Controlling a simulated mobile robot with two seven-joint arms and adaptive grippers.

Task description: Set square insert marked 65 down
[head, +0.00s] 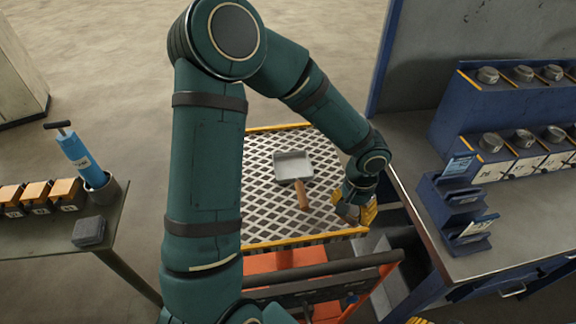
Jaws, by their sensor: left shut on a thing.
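My left gripper (359,208) reaches in over the right front corner of a mesh-topped cart (262,190), low near its yellow edge. It is shut on a small greyish piece (346,211), mostly hidden by the fingers; it fits the square insert, but I cannot read a 65 on it. I cannot tell whether the piece touches the mesh.
A square pan (294,168) with a wooden handle lies on the mesh, left of the gripper. Right stands a bench (410,135) with a blue rack (500,120) and card holder (452,215). Left, a table (50,238) bears orange-topped blocks, a grey block (89,231) and a blue cylinder (78,152).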

